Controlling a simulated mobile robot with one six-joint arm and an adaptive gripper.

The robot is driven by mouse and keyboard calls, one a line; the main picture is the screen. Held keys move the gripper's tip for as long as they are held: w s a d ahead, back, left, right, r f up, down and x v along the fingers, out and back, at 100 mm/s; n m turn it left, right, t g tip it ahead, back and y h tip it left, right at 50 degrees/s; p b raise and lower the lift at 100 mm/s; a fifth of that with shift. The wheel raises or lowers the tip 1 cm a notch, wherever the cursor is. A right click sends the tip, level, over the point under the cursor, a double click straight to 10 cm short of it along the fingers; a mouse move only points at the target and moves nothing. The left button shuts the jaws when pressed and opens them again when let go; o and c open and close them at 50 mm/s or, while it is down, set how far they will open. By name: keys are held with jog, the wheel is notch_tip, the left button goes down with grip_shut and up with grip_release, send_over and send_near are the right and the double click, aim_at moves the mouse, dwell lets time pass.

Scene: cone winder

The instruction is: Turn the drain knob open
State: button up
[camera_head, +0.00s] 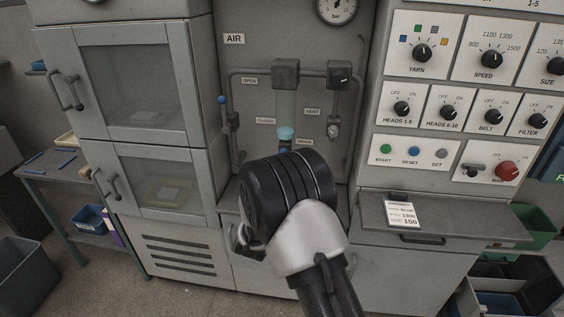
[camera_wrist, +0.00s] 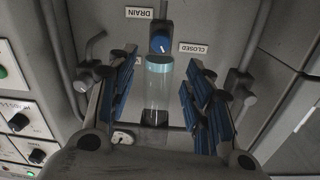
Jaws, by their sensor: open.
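The drain knob is a blue round knob (camera_wrist: 161,43) with a white mark on its face, at top centre in the wrist view. The DRAIN label (camera_wrist: 139,13) is beside it, and the CLOSED label (camera_wrist: 193,48) is to its right. My gripper (camera_wrist: 164,60) is open, with its ribbed blue fingers to the left and right of the picture's centre. The knob appears beyond the gap, and nothing is held. A clear bowl with a pale blue cap (camera_wrist: 159,64) shows between the fingers.
Grey pipes run either side of the bowl, with a vent valve (camera_head: 333,130) to its right and a blue-tipped lever (camera_head: 222,100) to its left. A control panel (camera_head: 460,95) stands right of the recess. A shelf (camera_head: 440,222) juts out below it. Cabinet doors (camera_head: 125,85) stand left.

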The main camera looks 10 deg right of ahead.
jog(key=b+x, duration=0.2)
jog(key=x, duration=0.9)
jog(key=shift+f, duration=0.1)
jog(key=shift+c, duration=0.3)
jog(key=c, duration=1)
jog(key=m, duration=1.3)
jog(key=shift+d+m, duration=0.15)
jog(key=shift+m, duration=0.15)
